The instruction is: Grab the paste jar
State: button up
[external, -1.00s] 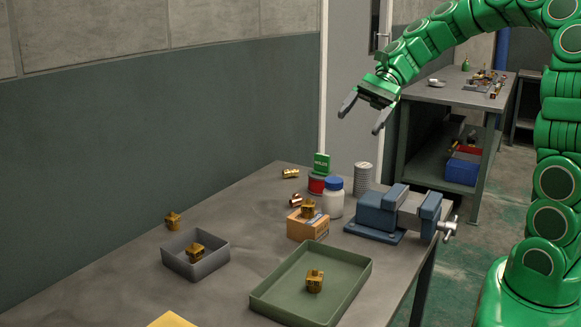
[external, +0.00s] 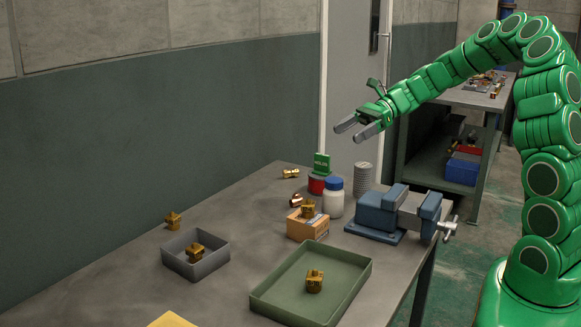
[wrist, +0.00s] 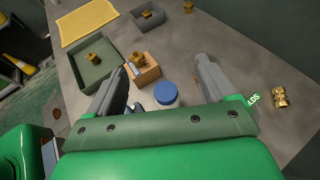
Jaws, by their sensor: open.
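The paste jar, a white jar with a blue lid (external: 333,197), stands upright on the grey workbench beside a red can (external: 317,184) and behind an orange-brown box (external: 307,225). In the wrist view its blue lid (wrist: 165,93) shows between the fingers, with part of its white body below. My gripper (external: 353,130) is open and empty. It is in the air above the jar, apart from it, with its fingers pointing left in the external view. In the wrist view my gripper (wrist: 160,75) has its fingers on either side of the lid.
A blue vise (external: 395,212) stands right of the jar, and a grey ridged cylinder (external: 362,179) stands behind it. A green sign (external: 321,163) rises by the red can. A green tray (external: 361,277) and grey bin (external: 223,257) hold brass parts.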

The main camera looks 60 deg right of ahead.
send_near(329, 186)
jog(key=shift+w+f, duration=1)
jog(key=shift+w, duration=0.05)
jog(key=shift+s+a+x, duration=0.15)
jog(key=shift+x, duration=1.65)
jog(key=shift+s+a+x, duration=0.15)
jog(key=shift+s+x, duration=0.05)
jog(key=shift+x, duration=1.6)
jog(key=shift+w+a, duration=0.25)
jog(key=shift+a, duration=0.05)
jog(key=c, duration=1.3)
